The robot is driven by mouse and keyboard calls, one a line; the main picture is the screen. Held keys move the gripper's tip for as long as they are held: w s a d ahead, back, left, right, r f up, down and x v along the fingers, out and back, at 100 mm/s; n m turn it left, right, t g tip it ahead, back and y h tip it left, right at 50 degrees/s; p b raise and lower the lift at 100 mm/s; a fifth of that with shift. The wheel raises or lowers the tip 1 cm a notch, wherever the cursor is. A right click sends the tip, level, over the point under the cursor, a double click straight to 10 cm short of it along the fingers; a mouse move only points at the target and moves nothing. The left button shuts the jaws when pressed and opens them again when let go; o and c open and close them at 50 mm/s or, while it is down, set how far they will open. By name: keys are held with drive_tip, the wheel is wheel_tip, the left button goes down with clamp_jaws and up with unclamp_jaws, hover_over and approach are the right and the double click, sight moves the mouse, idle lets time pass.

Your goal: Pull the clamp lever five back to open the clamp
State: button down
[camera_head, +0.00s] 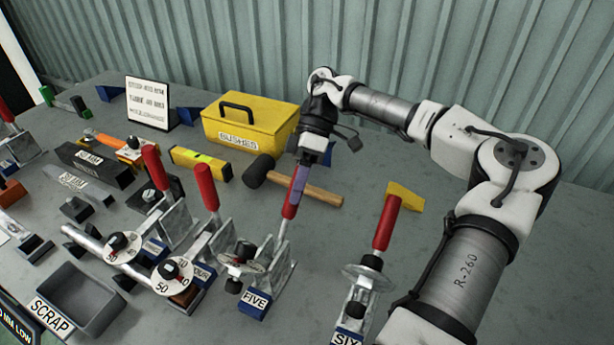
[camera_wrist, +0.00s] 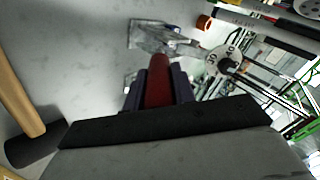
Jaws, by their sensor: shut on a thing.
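The clamp marked FIVE (camera_head: 254,301) stands at the front middle of the bench. Its red lever (camera_head: 290,204) rises from the metal bracket and leans slightly right. My gripper (camera_head: 299,178) comes down from above and is shut on the upper part of this lever. In the wrist view the red grip (camera_wrist: 158,88) sits between the two dark fingers (camera_wrist: 158,94). The lower part of the lever and the clamp's bracket show beyond the fingers. The gripper hides the top end of the lever.
Clamp SIX with its red lever (camera_head: 387,222) stands to the right, and another red lever (camera_head: 206,187) stands close on the left. A mallet (camera_head: 292,181) lies just behind my gripper. A yellow bushes box (camera_head: 250,122) and a scrap tray (camera_head: 80,296) are also on the bench.

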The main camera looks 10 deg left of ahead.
drive_tip(key=shift+w+d+f+g+y+p, duration=0.15)
drive_tip(key=shift+w+f+g+p, duration=0.25)
drive_tip(key=shift+f+g, duration=0.1)
drive_tip(key=shift+w+d+f+g+y+p, duration=0.15)
drive_tip(key=shift+w+f+g+p, duration=0.15)
drive_tip(key=shift+f+g+p, duration=0.15)
drive_tip(key=shift+r, duration=0.1)
drive_tip(key=c, duration=1.1)
unclamp_jaws()
drive_tip(key=shift+c, duration=0.2)
drive_tip(key=shift+w, duration=0.1)
drive_tip(key=p+v, duration=0.9)
drive_tip(key=v, duration=0.2)
drive_tip(key=shift+w+r, duration=0.2)
drive_tip(key=shift+w, duration=0.15)
drive_tip(key=shift+d, duration=0.1)
